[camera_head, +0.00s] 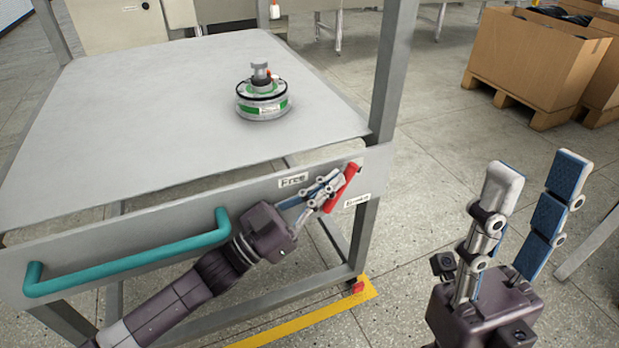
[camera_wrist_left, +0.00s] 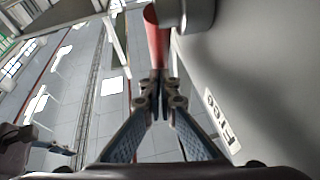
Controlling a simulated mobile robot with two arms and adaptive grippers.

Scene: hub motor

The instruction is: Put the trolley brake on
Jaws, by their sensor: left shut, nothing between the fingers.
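The trolley (camera_head: 150,218) has a grey front panel with a "Free" label (camera_head: 293,180) and a lower label, probably "Brake" (camera_head: 357,200). A red brake lever (camera_head: 345,186) sits at the panel's right end, slanting between the two labels. My left gripper (camera_head: 336,186) is shut, with its fingertips right at the lever and nothing between them. In the left wrist view the red lever (camera_wrist_left: 155,42) rises just beyond the closed fingertips (camera_wrist_left: 158,80); I cannot tell if they touch. My right gripper (camera_head: 530,185) is open and empty, raised to the right of the trolley.
A teal handle (camera_head: 130,262) runs along the trolley's front. A round hub motor (camera_head: 262,97) stands on the trolley top. Yellow tape (camera_head: 300,322) marks the floor by the trolley's leg. Cardboard boxes (camera_head: 535,60) on pallets stand at the back right. The floor between is clear.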

